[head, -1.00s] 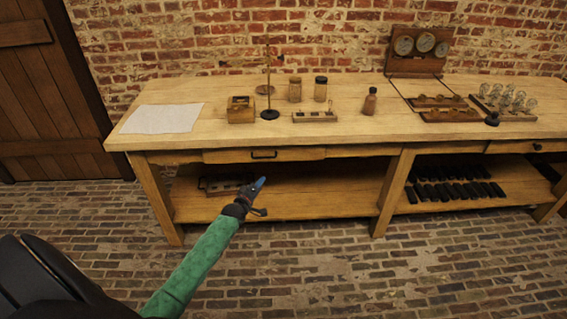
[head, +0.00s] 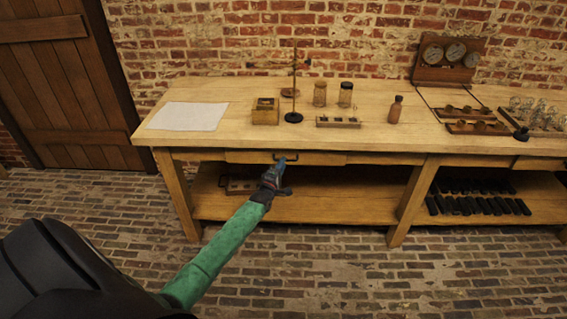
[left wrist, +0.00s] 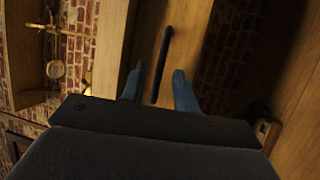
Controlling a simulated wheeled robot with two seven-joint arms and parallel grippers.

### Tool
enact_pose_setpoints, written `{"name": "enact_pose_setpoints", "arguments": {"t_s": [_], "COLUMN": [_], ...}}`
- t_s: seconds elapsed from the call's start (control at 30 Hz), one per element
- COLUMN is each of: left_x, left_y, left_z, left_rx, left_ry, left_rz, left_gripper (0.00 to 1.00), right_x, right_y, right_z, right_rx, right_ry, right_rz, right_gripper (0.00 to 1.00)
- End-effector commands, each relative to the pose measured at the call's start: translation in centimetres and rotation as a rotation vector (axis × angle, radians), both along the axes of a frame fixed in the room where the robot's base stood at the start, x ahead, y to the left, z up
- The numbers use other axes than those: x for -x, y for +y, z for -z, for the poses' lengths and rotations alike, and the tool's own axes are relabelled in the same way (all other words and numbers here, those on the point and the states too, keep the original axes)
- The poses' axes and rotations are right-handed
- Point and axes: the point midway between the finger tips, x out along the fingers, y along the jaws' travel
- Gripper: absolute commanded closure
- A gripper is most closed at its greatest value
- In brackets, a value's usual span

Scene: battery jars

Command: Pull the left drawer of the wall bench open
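The left drawer (head: 325,159) of the wall bench (head: 372,146) is shut, its front flush under the bench top. Its dark bar handle (head: 292,157) is partly covered by my left gripper (head: 280,164) in the head view. In the left wrist view, the black handle (left wrist: 163,60) runs lengthwise between the two blue fingertips of my left gripper (left wrist: 157,88). The fingers are apart, one on each side of the handle, with visible gaps. How deep the handle sits between them is hard to tell. My right gripper is not in view.
On the bench top stand a paper sheet (head: 188,116), a small wooden box (head: 265,111), a stand (head: 294,117), jars (head: 345,94) and a brown bottle (head: 395,110). A lower shelf (head: 330,208) lies below the drawer. The brick floor (head: 330,270) in front is clear.

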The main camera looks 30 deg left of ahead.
Motion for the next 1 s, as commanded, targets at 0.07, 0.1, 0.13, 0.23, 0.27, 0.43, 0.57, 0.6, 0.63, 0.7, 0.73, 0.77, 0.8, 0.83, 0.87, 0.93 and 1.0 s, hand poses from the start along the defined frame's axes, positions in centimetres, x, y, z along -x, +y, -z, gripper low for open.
{"name": "enact_pose_setpoints", "arguments": {"t_s": [0.07, 0.1, 0.13, 0.23, 0.27, 0.43, 0.57, 0.6, 0.63, 0.7, 0.73, 0.77, 0.8, 0.83, 0.87, 0.93, 1.0], "left_x": [-0.8, -1.0, -1.1, -1.5, -1.6, -1.7, -1.7, -1.7, -1.7, -1.7, -1.7, -1.7, -1.7, -1.7, -1.7, -1.6, -1.5], "left_y": [0.1, 0.2, 0.2, 0.2, 0.2, 0.2, 0.2, 0.2, 0.2, 0.2, 0.2, 0.2, 0.2, 0.2, 0.2, 0.2, 0.1], "left_z": [-0.3, -0.2, -0.2, -0.3, -0.3, -0.3, -0.3, -0.3, -0.3, -0.3, -0.3, -0.3, -0.3, -0.3, -0.3, -0.2, -0.3], "left_rx": [-0.001, -0.001, -0.001, -0.001, -0.001, -0.001, -0.001, -0.001, -0.001, -0.001, -0.001, -0.001, -0.001, -0.001, -0.001, -0.001, 0.0], "left_ry": [-0.001, 0.0, 0.001, 0.001, 0.001, 0.0, 0.001, 0.001, 0.001, 0.001, 0.001, 0.001, 0.001, 0.001, 0.001, 0.001, 0.001], "left_rz": [0.0, 0.0, 0.0, 0.0, 0.0, 0.001, 0.0, 0.0, 0.0, 0.0, 0.0, 0.0, 0.0, 0.0, 0.0, 0.0, 0.0], "left_gripper": [0.7, 0.7, 0.7, 0.7, 0.7, 0.7, 0.73, 0.81, 0.87, 1.0, 1.0, 1.0, 1.0, 1.0, 1.0, 1.0, 1.0], "right_x": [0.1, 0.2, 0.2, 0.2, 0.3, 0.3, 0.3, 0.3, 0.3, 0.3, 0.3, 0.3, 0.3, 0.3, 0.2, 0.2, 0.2], "right_y": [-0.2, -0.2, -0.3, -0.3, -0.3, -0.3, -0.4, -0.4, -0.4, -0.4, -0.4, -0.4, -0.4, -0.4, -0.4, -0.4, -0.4], "right_z": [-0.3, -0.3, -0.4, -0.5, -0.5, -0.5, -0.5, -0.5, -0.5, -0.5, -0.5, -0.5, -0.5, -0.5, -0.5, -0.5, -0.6], "right_rx": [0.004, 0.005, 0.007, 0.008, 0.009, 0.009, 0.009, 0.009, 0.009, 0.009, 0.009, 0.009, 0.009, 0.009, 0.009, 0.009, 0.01], "right_ry": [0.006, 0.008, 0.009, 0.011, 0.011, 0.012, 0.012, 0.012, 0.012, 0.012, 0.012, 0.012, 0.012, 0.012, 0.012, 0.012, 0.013], "right_rz": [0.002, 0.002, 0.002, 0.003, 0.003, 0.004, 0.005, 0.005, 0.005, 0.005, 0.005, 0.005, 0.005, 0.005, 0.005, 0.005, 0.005], "right_gripper": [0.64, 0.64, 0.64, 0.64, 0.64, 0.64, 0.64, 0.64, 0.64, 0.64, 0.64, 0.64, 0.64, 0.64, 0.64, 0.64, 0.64]}}
